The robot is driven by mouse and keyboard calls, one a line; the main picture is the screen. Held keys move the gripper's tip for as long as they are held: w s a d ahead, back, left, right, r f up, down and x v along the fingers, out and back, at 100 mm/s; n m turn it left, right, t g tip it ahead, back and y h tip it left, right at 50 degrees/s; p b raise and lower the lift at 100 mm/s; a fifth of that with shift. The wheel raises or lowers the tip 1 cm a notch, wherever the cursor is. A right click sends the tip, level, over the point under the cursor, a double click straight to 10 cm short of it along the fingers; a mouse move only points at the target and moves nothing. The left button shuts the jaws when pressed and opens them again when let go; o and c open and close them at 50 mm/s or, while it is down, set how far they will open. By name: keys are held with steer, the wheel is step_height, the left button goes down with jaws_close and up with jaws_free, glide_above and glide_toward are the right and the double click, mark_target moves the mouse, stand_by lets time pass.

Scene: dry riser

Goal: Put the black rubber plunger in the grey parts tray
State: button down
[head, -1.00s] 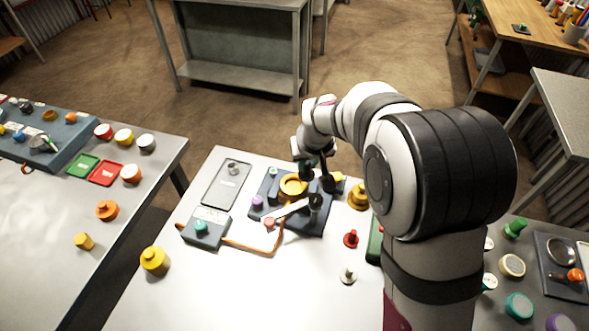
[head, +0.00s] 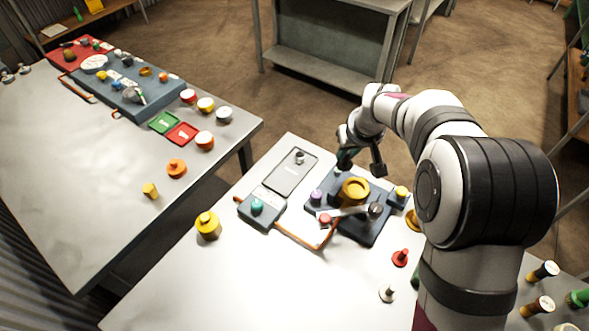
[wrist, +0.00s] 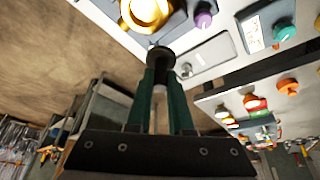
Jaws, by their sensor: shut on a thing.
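My gripper (head: 347,156) is above the back left edge of the dark blue fixture block. In the wrist view its green fingers (wrist: 160,75) are shut on the black rubber plunger (wrist: 160,54), whose round dark end shows at the fingertips. The plunger also shows as a dark tip under the fingers in the head view (head: 344,166). The grey parts tray (head: 284,182) lies flat on the white table, left of my gripper. A small grey knobbed part (head: 299,157) stands at its far end. The tray also shows in the wrist view (wrist: 212,55), right of the plunger.
The fixture block (head: 352,229) carries a yellow ring (head: 354,190), a purple knob (head: 316,196) and a black-knobbed lever (head: 375,210). A grey box with a teal knob (head: 257,207) adjoins the tray's near end. An orange strap (head: 300,239) loops in front.

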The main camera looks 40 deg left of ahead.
steer(key=shift+n, duration=0.5)
steer(key=s+a+f, duration=0.1)
steer(key=a+f, duration=0.1)
steer(key=a, duration=0.3)
steer(key=s+a+f, duration=0.2)
steer(key=a+f, duration=0.1)
steer(key=a, duration=0.2)
steer(key=s+a+f, duration=0.1)
steer(key=a+f, duration=0.2)
steer(key=a, duration=0.2)
steer(key=shift+s+a+f, duration=0.1)
steer(key=shift+s+f, duration=0.1)
step_height(320, 180, down, 4)
steer(key=c, duration=0.8)
jaws_free()
steer(key=shift+f, duration=0.15)
